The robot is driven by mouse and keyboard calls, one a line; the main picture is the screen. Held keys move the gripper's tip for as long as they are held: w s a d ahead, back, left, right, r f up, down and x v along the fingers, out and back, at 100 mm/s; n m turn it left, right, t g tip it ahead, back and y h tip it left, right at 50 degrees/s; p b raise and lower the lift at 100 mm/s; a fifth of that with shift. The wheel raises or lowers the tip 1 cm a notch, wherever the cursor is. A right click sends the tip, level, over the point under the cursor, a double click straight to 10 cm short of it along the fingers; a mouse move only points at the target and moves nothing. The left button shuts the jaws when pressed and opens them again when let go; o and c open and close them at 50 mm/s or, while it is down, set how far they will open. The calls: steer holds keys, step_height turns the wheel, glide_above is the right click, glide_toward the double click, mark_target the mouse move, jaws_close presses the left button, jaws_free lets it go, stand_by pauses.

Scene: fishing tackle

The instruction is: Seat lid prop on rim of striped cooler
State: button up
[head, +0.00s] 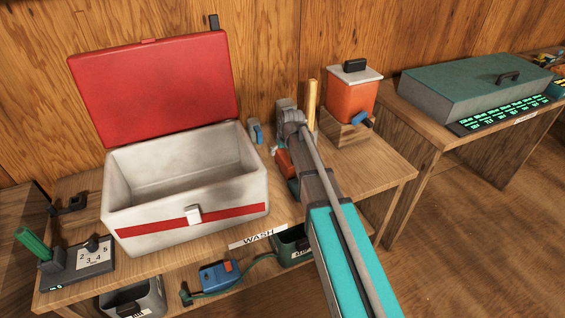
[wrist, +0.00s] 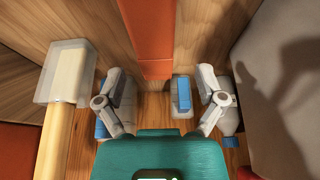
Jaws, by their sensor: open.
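The striped cooler (head: 186,185) stands on the bench at the left of the head view, white with a red band and its red lid (head: 152,85) raised. Its grey side fills the right of the wrist view (wrist: 275,95). My gripper (head: 287,106) is just right of the cooler's back corner; in the wrist view (wrist: 163,100) its fingers are apart. A small blue piece on a pale block (wrist: 183,95) shows between the fingers, nearer the right one, apparently not gripped. A blue and grey piece (head: 256,133) is beside the cooler. I cannot tell which is the lid prop.
A yellow post (head: 312,105) stands close to the right of my gripper, with an orange dispenser (head: 350,95) beyond. A black bracket (head: 69,206) and a numbered stand (head: 85,258) are left of the cooler. A teal-lidded box (head: 475,85) rests on the right table.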

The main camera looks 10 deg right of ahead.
mark_target(283, 153)
steer(key=shift+f, duration=0.1)
steer(key=b+x, duration=0.3)
steer(key=shift+d, duration=0.2)
steer(key=shift+b+x, duration=0.95)
steer(key=shift+x, duration=0.15)
jaws_close()
